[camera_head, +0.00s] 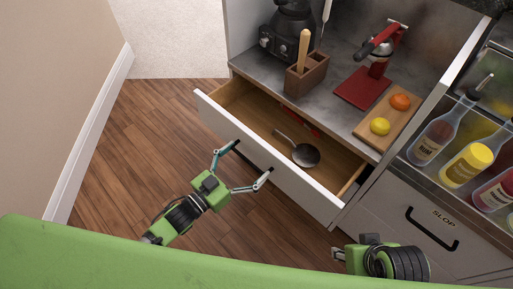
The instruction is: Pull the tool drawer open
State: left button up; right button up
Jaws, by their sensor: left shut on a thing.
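The tool drawer (275,172) has a white front and a wooden inside, and it stands pulled out from under the grey counter. Inside it lie a ladle-like tool (304,154) with a dark round head and a red item (299,123) near the back. My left gripper (250,165) is at the outer face of the drawer front, shut on the drawer handle, which is mostly hidden by the fingers. My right gripper (341,253) shows only in part at the bottom right, apart from the drawer; its fingers cannot be made out.
At right are bottles and a drawer marked SLOP (435,225). Wood floor is clear at left.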

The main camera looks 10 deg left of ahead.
pick_arm(q)
jog(key=shift+p+v, duration=0.45)
jog(key=shift+v, duration=1.3)
pick_arm(e)
jog(key=shift+x, duration=1.55)
pick_arm(q)
jog(key=o, duration=1.3)
pick_arm(e)
jog(key=shift+a, duration=0.1)
pick_arm(q)
jog(key=v, duration=1.2)
